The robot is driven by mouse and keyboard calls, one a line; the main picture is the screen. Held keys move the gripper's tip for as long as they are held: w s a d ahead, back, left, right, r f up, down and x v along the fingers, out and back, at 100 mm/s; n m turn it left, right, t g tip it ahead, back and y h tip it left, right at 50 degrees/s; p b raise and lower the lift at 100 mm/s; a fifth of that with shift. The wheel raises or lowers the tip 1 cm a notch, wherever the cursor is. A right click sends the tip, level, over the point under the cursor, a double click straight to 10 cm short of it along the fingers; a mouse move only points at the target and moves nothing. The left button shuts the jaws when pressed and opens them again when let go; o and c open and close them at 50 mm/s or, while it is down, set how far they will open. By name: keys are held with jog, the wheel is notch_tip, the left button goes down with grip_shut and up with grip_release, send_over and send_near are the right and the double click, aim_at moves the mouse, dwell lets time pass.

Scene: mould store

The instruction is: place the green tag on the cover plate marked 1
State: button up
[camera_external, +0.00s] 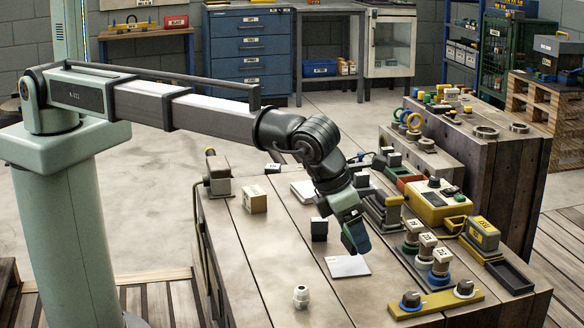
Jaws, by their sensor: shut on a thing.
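My gripper (356,240) is low over the middle of the bench, pointing down and slightly to the right. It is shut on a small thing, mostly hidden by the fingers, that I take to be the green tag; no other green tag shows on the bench. A flat white plate (348,268) lies on the bench just below and in front of the fingertips. It has a small mark near its far left corner, too small to read. Another pale plate (302,191) lies farther back, left of my wrist, partly hidden. I cannot tell whether the gripper touches the nearer plate.
A dark block (319,229) stands close left of my gripper. Several labelled knobs (427,246) and a yellow bar (436,305) are to the right. The left front bench top is mostly clear.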

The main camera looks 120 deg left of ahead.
aim_at(348, 238)
jog(key=shift+f, duration=1.75)
jog(key=o, duration=1)
jog(key=shift+f, duration=0.15)
jog(key=shift+o, duration=0.2)
jog(key=v, duration=1.2)
